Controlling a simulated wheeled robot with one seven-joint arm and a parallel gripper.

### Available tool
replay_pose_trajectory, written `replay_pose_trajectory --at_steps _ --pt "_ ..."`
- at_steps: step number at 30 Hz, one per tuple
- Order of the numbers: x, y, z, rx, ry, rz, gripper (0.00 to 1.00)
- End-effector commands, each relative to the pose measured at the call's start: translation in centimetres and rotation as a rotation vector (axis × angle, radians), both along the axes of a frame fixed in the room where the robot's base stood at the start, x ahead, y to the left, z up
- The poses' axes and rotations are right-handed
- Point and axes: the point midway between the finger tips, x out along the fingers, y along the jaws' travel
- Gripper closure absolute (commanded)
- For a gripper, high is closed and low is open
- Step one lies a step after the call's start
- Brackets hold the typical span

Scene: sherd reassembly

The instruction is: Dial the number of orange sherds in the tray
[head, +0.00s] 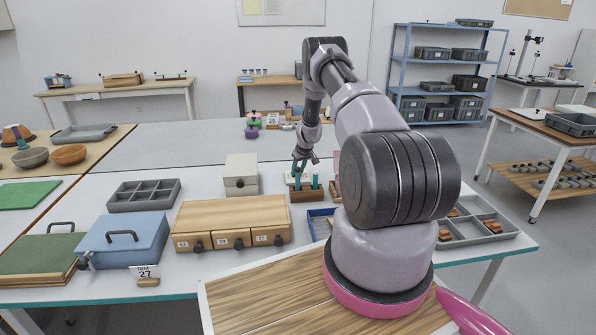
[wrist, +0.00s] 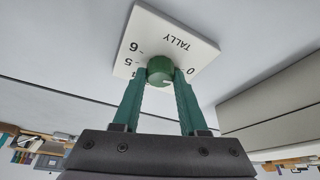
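In the wrist view a white tally plate (wrist: 184,38) carries a green knob (wrist: 160,68) with a pale mark on its edge. The word TALLY and digits 0, 5 and 6 show upside down; other digits are hidden. My gripper (wrist: 161,73) has its green fingers on both sides of the knob and they appear closed on it. In the head view my gripper (head: 302,165) is low over the table's middle. A grey compartment tray (head: 500,238) at right holds several orange-brown sherds (head: 492,226); my arm hides its left part.
A white-grey box (head: 241,175), wooden drawer box (head: 235,215), blue lidded box (head: 125,240), empty grey divided tray (head: 144,196) and card reading 27 (head: 145,272) stand left. A blue tray (head: 318,222) is partly hidden.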

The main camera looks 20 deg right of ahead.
Motion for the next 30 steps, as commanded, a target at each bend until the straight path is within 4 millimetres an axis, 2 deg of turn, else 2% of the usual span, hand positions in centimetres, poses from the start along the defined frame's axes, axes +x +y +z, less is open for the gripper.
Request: replay_pose_trajectory --at_steps 1,2,14,20,30 --pt "0.0 0.0 0.01 0.0 0.0 0.0 0.92" --pt "0.0 0.0 0.01 0.0 0.0 0.0 1.0" --pt "-0.02 0.14 0.0 -0.001 0.001 -0.061 1.0" --pt "0.02 0.3 0.0 -0.002 0.001 -0.188 1.0" --pt "0.1 0.51 0.01 -0.006 -0.001 -0.5 1.0"
